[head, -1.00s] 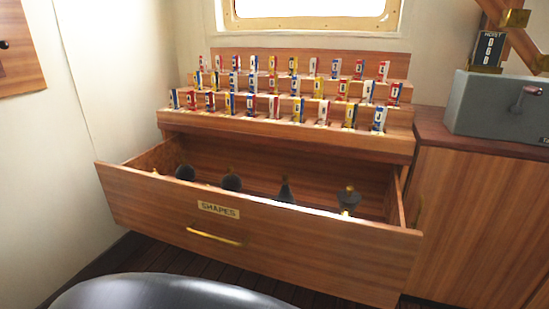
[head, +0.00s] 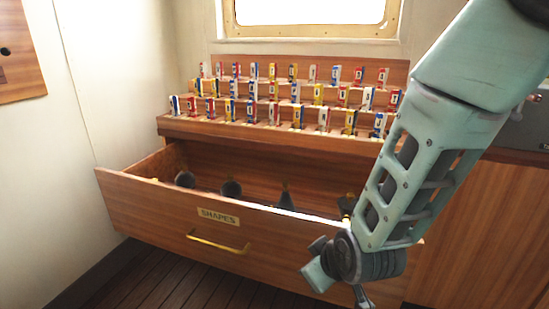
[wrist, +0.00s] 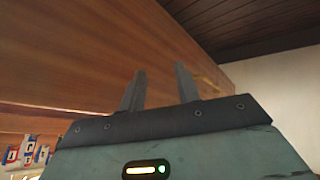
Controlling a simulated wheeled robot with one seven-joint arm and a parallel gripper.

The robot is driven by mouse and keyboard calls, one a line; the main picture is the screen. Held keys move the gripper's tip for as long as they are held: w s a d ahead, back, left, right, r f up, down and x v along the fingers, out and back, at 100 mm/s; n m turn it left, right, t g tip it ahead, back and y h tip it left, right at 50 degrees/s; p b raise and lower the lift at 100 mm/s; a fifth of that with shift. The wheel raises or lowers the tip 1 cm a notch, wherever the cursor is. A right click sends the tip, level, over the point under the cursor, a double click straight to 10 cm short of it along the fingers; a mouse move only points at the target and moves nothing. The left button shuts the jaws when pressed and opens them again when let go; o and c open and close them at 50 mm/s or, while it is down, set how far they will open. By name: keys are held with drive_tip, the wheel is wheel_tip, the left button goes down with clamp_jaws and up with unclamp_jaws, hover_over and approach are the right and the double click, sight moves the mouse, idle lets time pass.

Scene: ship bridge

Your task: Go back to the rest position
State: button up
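My gripper (wrist: 160,80) shows in the wrist view with its two dark fingers apart and nothing between them. In the head view my arm comes down from the upper right, in front of the right end of the drawer. Its bent joint hangs by the drawer's front right corner, and I cannot make out the fingers there. The wooden drawer (head: 150,204) labelled SHAPES is pulled out. It holds several dark shapes, among them a ball (head: 231,188) and a cone (head: 286,200). My arm partly hides the shape at the right.
A stepped wooden rack (head: 290,137) with several rows of coloured flags stands above the drawer, below a window (head: 310,30). Dark plank floor (head: 170,280) is clear in front of the drawer.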

drive_tip(key=s+d+r+m+g+h, duration=0.15)
drive_tip(key=s+d+r+m, duration=0.25)
drive_tip(key=d, duration=0.8)
drive_tip(key=s+d+r+m+g+h, duration=0.1)
drive_tip(key=s+d+r+m+g, duration=0.25)
drive_tip(key=d, duration=0.85)
drive_tip(key=s+a+r+n+g, duration=0.1)
drive_tip(key=s+a+n, duration=0.3)
drive_tip(key=s+a, duration=0.4)
drive_tip(key=s+a+r+n+g, duration=0.1)
drive_tip(key=s+a+r+n, duration=0.15)
drive_tip(key=s+a, duration=0.6)
drive_tip(key=w+a+r+p, duration=0.1)
drive_tip(key=r+p, duration=1.1)
drive_tip(key=p, duration=0.1)
drive_tip(key=w+a+r+p, duration=0.1)
drive_tip(key=w+r+p, duration=0.1)
drive_tip(key=r+p, duration=1.1)
drive_tip(key=shift+y, duration=0.35)
